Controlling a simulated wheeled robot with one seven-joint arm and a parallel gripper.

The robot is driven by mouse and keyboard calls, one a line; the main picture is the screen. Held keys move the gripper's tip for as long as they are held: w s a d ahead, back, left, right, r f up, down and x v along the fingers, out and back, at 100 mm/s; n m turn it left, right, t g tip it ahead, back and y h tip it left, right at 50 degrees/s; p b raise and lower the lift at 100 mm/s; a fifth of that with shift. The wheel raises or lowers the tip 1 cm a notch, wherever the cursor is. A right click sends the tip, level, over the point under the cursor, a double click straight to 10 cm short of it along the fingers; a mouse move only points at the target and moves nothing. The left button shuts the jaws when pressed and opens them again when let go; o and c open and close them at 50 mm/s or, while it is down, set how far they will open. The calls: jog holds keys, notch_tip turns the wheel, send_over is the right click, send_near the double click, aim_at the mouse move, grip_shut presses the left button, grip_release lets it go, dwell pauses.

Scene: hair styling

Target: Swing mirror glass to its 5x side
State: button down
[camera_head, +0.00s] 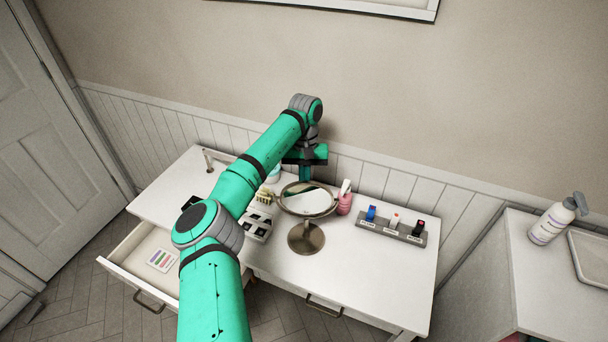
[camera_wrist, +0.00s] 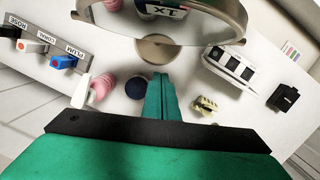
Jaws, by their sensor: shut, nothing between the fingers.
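The round mirror (camera_head: 309,199) has a bronze frame and stands on a round bronze base (camera_head: 306,238) on the white table. Its glass is tilted up in the head view. In the wrist view, the mirror frame (camera_wrist: 237,18) arches across the top, with the base (camera_wrist: 157,48) below it. A label on the glass (camera_wrist: 166,9) seems to read 1X upside down. My gripper (camera_wrist: 160,78) is shut and empty, pointing at the stand side of the mirror. In the head view, my gripper (camera_head: 305,175) is just behind the mirror's far rim; contact cannot be told.
A grey rack (camera_head: 391,227) with lipsticks is farther right. A compartment tray (camera_head: 259,222) and a yellow clip (camera_wrist: 205,104) lie left of the mirror. A dark round item (camera_wrist: 135,88) sits beside my fingers. An open drawer (camera_head: 125,262) juts out.

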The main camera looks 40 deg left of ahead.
aim_at(303, 203)
jog(key=shift+s+d+f, duration=0.25)
jog(key=shift+s+d, duration=0.35)
jog(key=shift+s, duration=0.25)
jog(key=shift+s+d+f, duration=0.25)
jog(key=shift+s+d, duration=0.3)
jog(key=shift+s, duration=0.3)
jog(key=shift+d, duration=0.1)
jog(key=shift+s+d+f, duration=0.1)
jog(key=shift+s+d, duration=0.1)
jog(key=shift+s, duration=0.25)
